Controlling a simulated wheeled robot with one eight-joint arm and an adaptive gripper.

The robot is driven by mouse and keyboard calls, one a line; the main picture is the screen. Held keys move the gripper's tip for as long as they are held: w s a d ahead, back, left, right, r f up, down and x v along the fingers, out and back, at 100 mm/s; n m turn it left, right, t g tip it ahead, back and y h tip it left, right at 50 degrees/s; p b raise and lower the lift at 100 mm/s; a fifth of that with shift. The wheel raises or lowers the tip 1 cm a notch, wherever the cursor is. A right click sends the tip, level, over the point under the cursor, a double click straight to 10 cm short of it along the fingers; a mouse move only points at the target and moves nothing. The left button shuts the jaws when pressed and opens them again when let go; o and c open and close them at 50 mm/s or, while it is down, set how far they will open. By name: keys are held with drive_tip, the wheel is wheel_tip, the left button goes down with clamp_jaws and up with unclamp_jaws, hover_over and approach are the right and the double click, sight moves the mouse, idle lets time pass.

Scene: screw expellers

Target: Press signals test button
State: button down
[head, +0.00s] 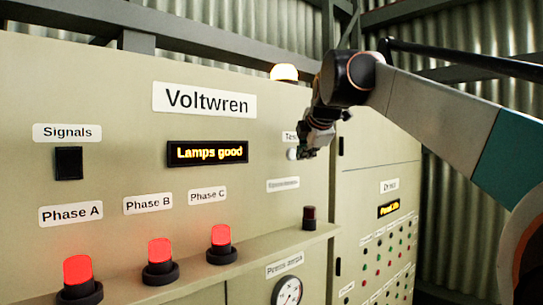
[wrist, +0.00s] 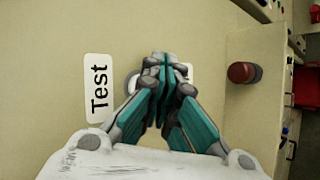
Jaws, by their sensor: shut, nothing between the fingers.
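The "Test" label (wrist: 97,88) is on the beige panel in the wrist view, and partly hidden in the head view (head: 289,137). A pale round button (head: 291,154) is just below it. In the wrist view my fingers hide most of this button (wrist: 131,82). My gripper (head: 303,153) is shut and empty, its tips at or very near the button; I cannot tell if they touch. The closed fingertips (wrist: 165,62) point at the panel. The display (head: 207,153) reads "Lamps good". The Phase A (head: 77,269), Phase B (head: 159,249) and Phase C (head: 221,235) lamps glow red.
A black switch (head: 68,163) is under the "Signals" label (head: 67,132). A glowing beacon (head: 284,72) tops the cabinet. A dark red unlit knob or lamp (head: 309,217) stands on the ledge, also in the wrist view (wrist: 242,72). A gauge (head: 287,291) is below.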

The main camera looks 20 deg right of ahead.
drive_tip(key=s, duration=0.1)
drive_tip(key=s+d, duration=0.1)
drive_tip(key=s, duration=0.3)
drive_tip(key=shift+d, duration=0.3)
idle(0.5)
